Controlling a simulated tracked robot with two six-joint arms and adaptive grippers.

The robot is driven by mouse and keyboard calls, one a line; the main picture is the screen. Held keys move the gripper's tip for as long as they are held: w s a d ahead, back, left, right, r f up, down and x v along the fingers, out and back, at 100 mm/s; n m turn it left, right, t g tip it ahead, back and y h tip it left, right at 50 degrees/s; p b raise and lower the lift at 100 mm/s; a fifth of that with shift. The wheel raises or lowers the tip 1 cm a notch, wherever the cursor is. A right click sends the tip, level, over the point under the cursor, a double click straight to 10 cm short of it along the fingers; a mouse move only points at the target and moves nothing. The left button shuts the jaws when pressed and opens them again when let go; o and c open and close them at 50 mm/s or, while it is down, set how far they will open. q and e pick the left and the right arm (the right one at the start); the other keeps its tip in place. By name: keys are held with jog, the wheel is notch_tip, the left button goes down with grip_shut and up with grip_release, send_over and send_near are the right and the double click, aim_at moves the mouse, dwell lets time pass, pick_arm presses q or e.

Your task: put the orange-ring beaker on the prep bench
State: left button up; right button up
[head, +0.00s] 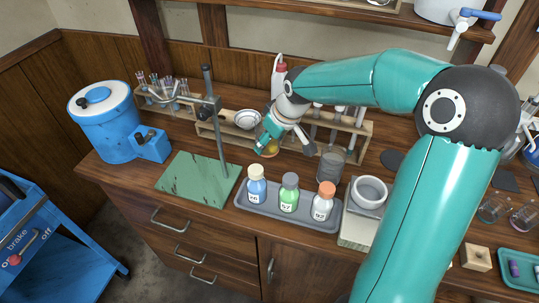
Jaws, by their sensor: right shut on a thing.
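My right gripper (273,139) is over the wooden bench (222,167), behind the bottle tray. It is shut on a small glass vessel with an orange-amber band low on it (271,149), which I take for the orange-ring beaker. The fingers hide much of it, and I cannot tell whether its base touches the bench. A clear grey beaker (331,164) stands right of the gripper, apart from it. No label shows which surface is the prep bench. My left gripper is not in view.
A grey tray (262,208) holds three capped bottles in front of the gripper. A green stand base (198,180) with an upright rod is to the left. A test-tube rack (345,124) is behind. A blue drum (103,122) is far left.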

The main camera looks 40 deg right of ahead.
jog(key=shift+s+f, duration=0.1)
jog(key=shift+f, duration=2.5)
jog(key=o, duration=1.2)
jog(key=shift+f, duration=0.1)
jog(key=shift+o, duration=0.2)
jog(key=v, duration=1.2)
